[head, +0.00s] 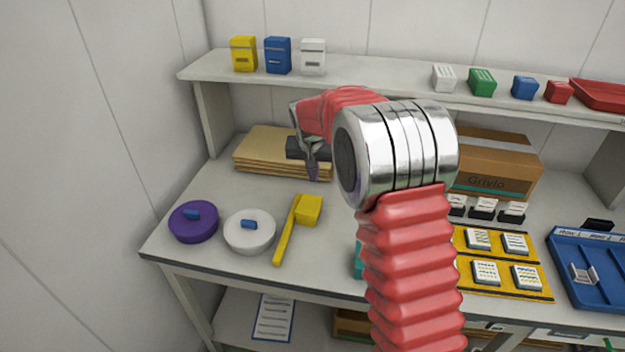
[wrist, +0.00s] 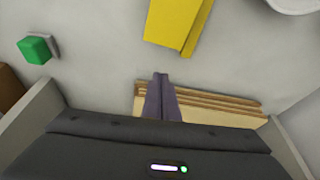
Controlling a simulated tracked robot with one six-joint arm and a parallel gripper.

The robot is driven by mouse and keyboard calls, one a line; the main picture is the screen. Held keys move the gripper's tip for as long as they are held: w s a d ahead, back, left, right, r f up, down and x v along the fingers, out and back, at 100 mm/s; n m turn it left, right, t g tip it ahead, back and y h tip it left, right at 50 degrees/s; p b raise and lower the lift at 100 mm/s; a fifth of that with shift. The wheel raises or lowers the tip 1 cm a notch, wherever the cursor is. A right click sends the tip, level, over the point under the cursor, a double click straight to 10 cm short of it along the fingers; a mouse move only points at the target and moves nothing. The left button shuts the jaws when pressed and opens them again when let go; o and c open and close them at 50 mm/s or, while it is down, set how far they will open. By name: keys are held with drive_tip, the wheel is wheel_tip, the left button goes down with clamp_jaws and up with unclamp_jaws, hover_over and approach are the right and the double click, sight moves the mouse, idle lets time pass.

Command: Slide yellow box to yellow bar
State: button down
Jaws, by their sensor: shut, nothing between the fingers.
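A yellow box (head: 310,208) lies on the worktop. A long thin yellow bar (head: 284,236) lies just left of it, running toward the front edge. The box's left side appears to touch the bar's far part. In the wrist view, the yellow box (wrist: 172,18) is at the top, with the bar (wrist: 198,30) along its right side and no clear gap. My gripper (head: 314,178) is shut and empty, fingers down, behind the box in the head view. Its fingertips (wrist: 160,78) are apart from the box in the wrist view.
A white round container (head: 249,232) and a purple one (head: 193,222) stand left of the bar. Stacked boards (head: 262,152) lie behind. A green block (wrist: 35,50) shows in the wrist view. My arm hides the middle worktop. A shelf (head: 370,74) overhangs the back.

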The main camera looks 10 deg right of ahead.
drive_tip(key=v, duration=0.7)
drive_tip(key=shift+a+r, duration=0.1)
drive_tip(key=shift+r, duration=0.05)
drive_tip(key=s+d+r+n+t, duration=0.1)
drive_tip(key=s+r, duration=0.4)
drive_tip(key=s, duration=0.5)
drive_tip(key=s+d+r+n, duration=0.1)
drive_tip(key=s+r, duration=0.4)
drive_tip(key=s, duration=0.5)
drive_tip(key=s+f+n, duration=0.1)
drive_tip(key=s, duration=0.9)
drive_tip(key=s+f+t+y, duration=0.1)
drive_tip(key=s+f, duration=0.1)
drive_tip(key=s, duration=0.8)
drive_tip(key=shift+a+f+n, duration=0.2)
drive_tip(key=shift+f+n, duration=0.05)
drive_tip(key=shift+n, duration=0.15)
drive_tip(key=shift+s, duration=0.15)
